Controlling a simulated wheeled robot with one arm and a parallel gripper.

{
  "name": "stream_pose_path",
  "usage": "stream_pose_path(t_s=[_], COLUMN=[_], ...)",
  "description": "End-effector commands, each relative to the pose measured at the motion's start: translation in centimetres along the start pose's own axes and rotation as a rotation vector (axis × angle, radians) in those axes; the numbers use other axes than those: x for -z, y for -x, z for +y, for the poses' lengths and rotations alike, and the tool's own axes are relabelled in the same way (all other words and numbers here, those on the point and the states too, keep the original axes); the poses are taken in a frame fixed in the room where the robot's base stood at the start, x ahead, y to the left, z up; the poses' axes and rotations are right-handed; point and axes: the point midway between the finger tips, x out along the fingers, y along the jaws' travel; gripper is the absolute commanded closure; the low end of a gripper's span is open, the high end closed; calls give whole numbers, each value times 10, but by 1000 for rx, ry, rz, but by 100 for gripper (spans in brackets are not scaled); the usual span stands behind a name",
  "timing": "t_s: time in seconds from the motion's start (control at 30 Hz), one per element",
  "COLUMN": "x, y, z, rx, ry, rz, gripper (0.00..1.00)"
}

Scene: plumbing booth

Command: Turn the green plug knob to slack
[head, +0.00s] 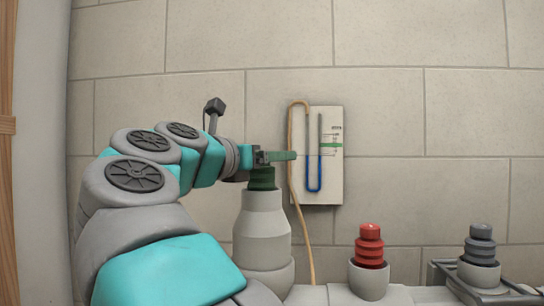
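The green plug (262,181) sits in the top of a light grey upright pipe (262,222) in the head view. Its ribbed dark green side shows, but its knob is hidden at the top by my gripper.
A white gauge board (333,180) with a U-shaped tube and blue liquid hangs on the tiled wall. A tan hose (299,225) loops down from it beside the green plug. A red plug (369,247) and a grey plug (480,246) stand in pipe stubs to the right.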

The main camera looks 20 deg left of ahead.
Motion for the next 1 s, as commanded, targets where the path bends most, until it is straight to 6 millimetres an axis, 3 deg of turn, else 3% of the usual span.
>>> stream_pose_path(t_s=[0.07,0.67,1.0], x=[0,0,2], y=[0,0,0], z=[0,0,0], rx=[0,0,-22], ry=[0,0,0], rz=[0,1,1], gripper=[31,99,100])
